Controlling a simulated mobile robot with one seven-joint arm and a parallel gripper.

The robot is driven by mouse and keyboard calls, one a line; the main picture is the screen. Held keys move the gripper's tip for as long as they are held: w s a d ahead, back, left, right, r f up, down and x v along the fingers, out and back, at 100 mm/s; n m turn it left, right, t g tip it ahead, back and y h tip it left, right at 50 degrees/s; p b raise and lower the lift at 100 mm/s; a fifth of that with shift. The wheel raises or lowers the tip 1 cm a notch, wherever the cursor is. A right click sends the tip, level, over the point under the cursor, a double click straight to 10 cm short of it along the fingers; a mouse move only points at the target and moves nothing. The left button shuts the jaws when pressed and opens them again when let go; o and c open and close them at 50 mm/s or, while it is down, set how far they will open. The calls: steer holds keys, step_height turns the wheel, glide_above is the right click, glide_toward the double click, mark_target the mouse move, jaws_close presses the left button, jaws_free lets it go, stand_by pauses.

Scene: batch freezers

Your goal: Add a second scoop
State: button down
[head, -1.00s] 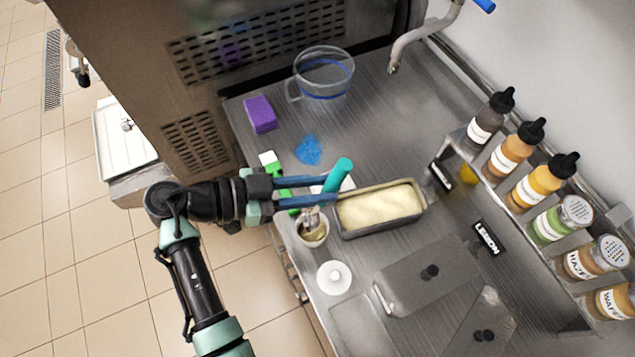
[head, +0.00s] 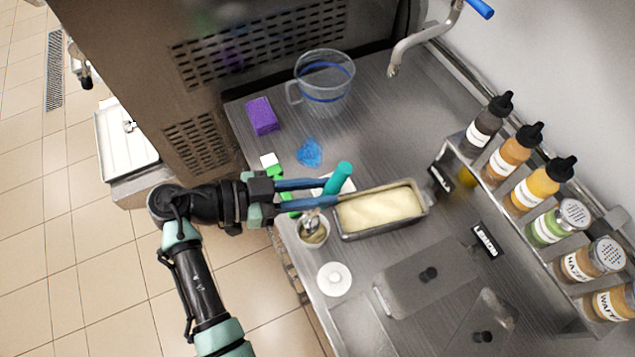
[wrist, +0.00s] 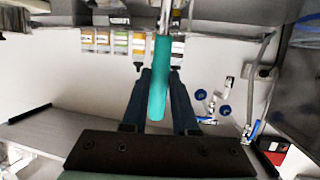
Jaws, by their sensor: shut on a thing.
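My gripper (head: 331,192) is shut on the teal handle of an ice cream scoop (head: 338,178); the handle also shows between the fingers in the wrist view (wrist: 158,80). The scoop's metal head points down at the mouth of a small cup (head: 314,238), and I cannot tell whether it touches the cup or what is in it. The cup stands near the counter's front edge, left of the pan. A metal pan of pale yellow ice cream (head: 380,210) lies to the right of the gripper, its surface slightly uneven.
A lidded pan (head: 410,285) and a white round lid (head: 334,279) lie in front. A clear jug (head: 323,75), a purple sponge (head: 262,116) and a blue cloth (head: 309,153) are behind. A bottle rack (head: 520,225) lines the right side. The counter's back middle is clear.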

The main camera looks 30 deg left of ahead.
steer(key=shift+d+r, duration=0.1)
steer(key=w+d+g+y+p, duration=0.1)
steer(key=p, duration=0.2)
steer(key=shift+d, duration=0.1)
steer(key=d+g+y+p, duration=0.1)
steer(key=w+y+p, duration=0.1)
steer(key=p, duration=0.1)
steer(key=shift+w+d+f+g, duration=0.25)
steer(key=shift+d+g, duration=0.1)
steer(key=shift+g, duration=0.05)
steer(key=w+d+f+g+y+p, duration=0.3)
steer(key=w+d+f+g+y, duration=0.1)
steer(key=f+g+y, duration=0.1)
steer(key=shift+d+g+y+p, duration=0.35)
steer(key=shift+g+y, duration=0.15)
steer(key=shift+y, duration=0.6)
